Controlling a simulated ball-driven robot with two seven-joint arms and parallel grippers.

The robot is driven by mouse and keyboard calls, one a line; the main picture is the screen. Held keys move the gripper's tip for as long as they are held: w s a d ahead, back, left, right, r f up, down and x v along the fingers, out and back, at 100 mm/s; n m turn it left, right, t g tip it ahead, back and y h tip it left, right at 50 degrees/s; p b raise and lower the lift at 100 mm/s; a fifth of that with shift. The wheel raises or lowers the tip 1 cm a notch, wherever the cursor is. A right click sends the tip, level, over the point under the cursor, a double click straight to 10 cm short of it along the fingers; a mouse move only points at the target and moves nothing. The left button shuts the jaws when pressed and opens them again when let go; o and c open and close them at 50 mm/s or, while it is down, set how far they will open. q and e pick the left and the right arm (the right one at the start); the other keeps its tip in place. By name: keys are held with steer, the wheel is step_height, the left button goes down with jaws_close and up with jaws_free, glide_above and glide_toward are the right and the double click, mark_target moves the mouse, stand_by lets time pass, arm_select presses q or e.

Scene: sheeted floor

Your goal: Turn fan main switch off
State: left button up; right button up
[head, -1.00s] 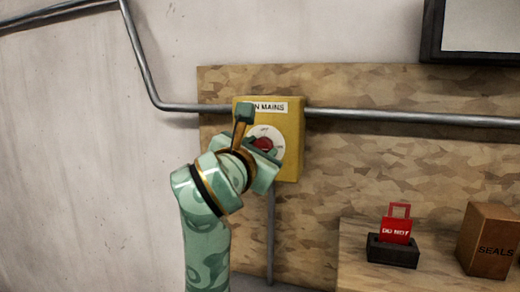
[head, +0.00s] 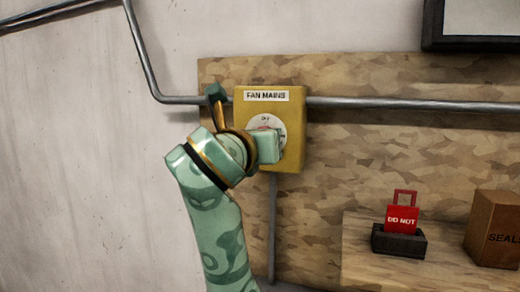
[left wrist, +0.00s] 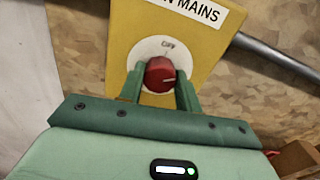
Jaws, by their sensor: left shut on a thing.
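The yellow switch box (head: 293,105) is on the wooden board, with a "FAN MAINS" label (head: 267,96) at its top. It also shows in the left wrist view (left wrist: 125,30). A round white dial (left wrist: 150,48) on it reads "OFF" at the top. The red knob (left wrist: 160,76) is at the dial's middle, and its white mark points to the right, away from "OFF". My left gripper (left wrist: 160,88) is shut on the knob, one finger on each side. In the head view my left gripper (head: 268,146) covers most of the dial and knob. My right gripper is not in view.
Metal conduit (head: 400,103) runs along the wall to both sides of the box, and another pipe drops below it. A shelf (head: 358,250) at right holds a red "DO NOT" tag (head: 401,219) in a black holder (head: 398,241) and a "SEALS" box (head: 495,225).

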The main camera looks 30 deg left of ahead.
arm_select(q)
steer(key=shift+n+b, duration=5.15)
steer(key=shift+n, duration=0.65)
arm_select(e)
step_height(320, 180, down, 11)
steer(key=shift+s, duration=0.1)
arm_select(q)
steer(key=o, duration=1)
steer(key=shift+a, duration=0.1)
steer(key=shift+c, duration=0.2)
steer(key=b+v, duration=1.6)
steer(key=b, duration=0.4)
steer(key=shift+b, duration=0.3)
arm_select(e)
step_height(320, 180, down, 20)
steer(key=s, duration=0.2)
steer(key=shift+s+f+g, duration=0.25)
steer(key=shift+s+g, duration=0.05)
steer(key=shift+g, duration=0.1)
arm_select(q)
steer(key=shift+s, duration=0.1)
